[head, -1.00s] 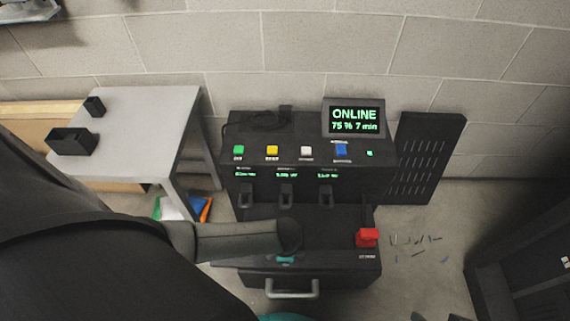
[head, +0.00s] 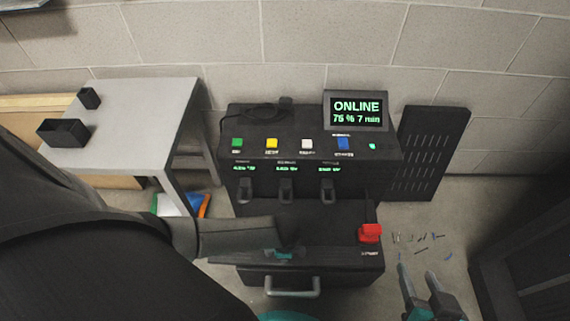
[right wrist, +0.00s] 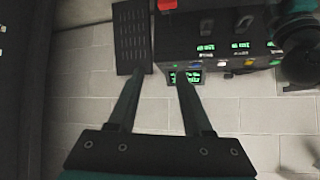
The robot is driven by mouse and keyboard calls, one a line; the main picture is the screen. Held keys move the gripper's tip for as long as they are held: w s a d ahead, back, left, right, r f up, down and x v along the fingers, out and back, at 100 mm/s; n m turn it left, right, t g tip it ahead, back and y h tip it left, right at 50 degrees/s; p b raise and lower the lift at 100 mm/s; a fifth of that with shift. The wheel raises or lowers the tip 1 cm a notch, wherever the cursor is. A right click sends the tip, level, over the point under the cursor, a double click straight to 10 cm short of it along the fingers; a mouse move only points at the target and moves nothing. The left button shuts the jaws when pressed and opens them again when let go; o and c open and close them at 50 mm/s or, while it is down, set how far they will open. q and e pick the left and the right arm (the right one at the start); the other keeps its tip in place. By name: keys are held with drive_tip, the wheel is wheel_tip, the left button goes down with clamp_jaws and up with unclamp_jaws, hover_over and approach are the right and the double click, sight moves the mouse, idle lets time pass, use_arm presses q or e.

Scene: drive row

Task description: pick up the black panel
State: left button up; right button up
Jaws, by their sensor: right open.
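The black panel (head: 430,150) is a tall slotted sheet leaning against the block wall, just right of the black machine. It also shows in the right wrist view (right wrist: 131,35), at the upper left, beyond my fingers. My right gripper (head: 417,268) is at the lower right of the head view, in front of the panel and apart from it. Its fingers are open and empty, and they also show in the right wrist view (right wrist: 158,85). My left arm reaches across the machine's lower front in the head view. The fingers of my left gripper cannot be made out.
The black machine (head: 310,265) has coloured buttons, a lit screen (head: 358,113) reading ONLINE and a red block (head: 369,233) at its right. Small screws (head: 415,240) lie on the floor. A grey table (head: 130,95) stands left. A dark cabinet (head: 530,250) stands at the right edge.

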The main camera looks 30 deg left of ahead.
use_arm(q)
drive_tip(key=shift+w+a+f+b, duration=0.2)
drive_tip(key=shift+a+f+b, duration=0.1)
drive_tip(key=shift+f+b, duration=0.8)
drive_tip(key=shift+f, duration=0.15)
drive_tip(key=shift+w+a+f+b, duration=0.1)
drive_tip(key=shift+w+f+b, duration=0.05)
drive_tip(key=shift+f+b, duration=0.25)
use_arm(e)
drive_tip(key=shift+w+a+r+m+t+y, duration=0.1)
drive_tip(key=shift+a+r+t+y, duration=0.4)
drive_tip(key=shift+a+t, duration=0.35)
drive_tip(key=shift+s+a+r+m+t+y, duration=0.1)
drive_tip(key=shift+a+r+t+y, duration=0.35)
drive_tip(key=shift+a+t, duration=0.4)
drive_tip(key=shift+w+a+r+m+t+y, duration=0.1)
drive_tip(key=shift+a+r+t+y, duration=0.4)
drive_tip(key=shift+t, duration=0.5)
use_arm(q)
drive_tip(key=shift+c, duration=0.2)
use_arm(e)
drive_tip(key=shift+a+f, duration=0.1)
drive_tip(key=shift+a, duration=0.05)
use_arm(q)
clamp_jaws()
